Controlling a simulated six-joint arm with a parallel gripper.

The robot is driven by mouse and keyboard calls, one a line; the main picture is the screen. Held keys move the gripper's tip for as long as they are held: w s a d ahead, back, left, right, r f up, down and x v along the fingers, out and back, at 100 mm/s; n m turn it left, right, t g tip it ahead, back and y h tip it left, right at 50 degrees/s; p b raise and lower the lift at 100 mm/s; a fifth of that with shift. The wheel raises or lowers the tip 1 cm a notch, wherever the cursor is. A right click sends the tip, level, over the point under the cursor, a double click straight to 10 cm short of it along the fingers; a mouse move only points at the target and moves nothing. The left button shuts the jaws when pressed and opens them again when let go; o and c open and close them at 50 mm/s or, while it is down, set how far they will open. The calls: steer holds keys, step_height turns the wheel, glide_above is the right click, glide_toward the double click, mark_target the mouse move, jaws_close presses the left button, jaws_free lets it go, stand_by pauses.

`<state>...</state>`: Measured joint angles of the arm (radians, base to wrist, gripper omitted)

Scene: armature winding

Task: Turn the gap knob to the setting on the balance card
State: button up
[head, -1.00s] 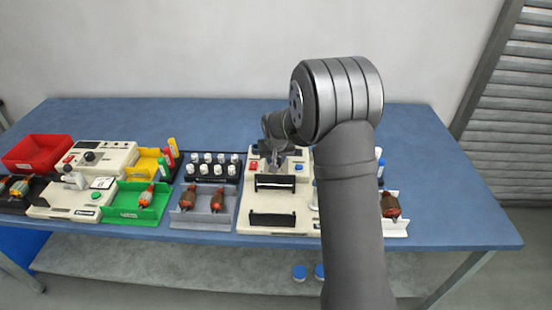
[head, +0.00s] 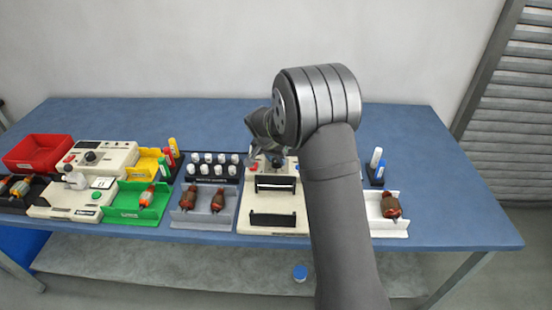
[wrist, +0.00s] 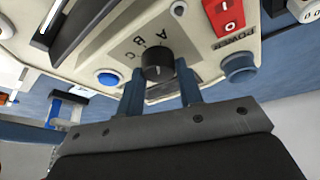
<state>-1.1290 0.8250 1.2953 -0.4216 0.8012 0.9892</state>
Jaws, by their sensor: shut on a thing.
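The gap knob (wrist: 158,62) is a black round knob on a cream machine panel. Letters A, B and C are printed beside it in the wrist view. My gripper (wrist: 162,92) has its two blue fingers on either side of the knob and is shut on it. In the head view my gripper (head: 272,158) is at the back of the cream machine (head: 283,189), and my wrist hides part of it. A small white card (head: 102,183) stands on the left machine; its mark is too small to read. The knob's exact setting is unclear.
A red power switch (wrist: 226,14) and blue buttons (wrist: 109,78) are close to the knob. A black rack of white-capped bottles (head: 211,168) stands left of the machine, and a grey tray with two armatures (head: 203,214) is in front of it. The back of the table is clear.

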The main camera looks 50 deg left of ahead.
steer(key=shift+m+h, duration=0.4)
steer(key=shift+m, duration=0.7)
steer(key=o, duration=1)
steer(key=v, duration=1.7)
steer(key=shift+s+a+r, duration=0.15)
steer(key=shift+s+a, duration=0.05)
steer(key=x, duration=1.7)
steer(key=shift+w+d, duration=0.1)
steer(key=shift+w, duration=0.1)
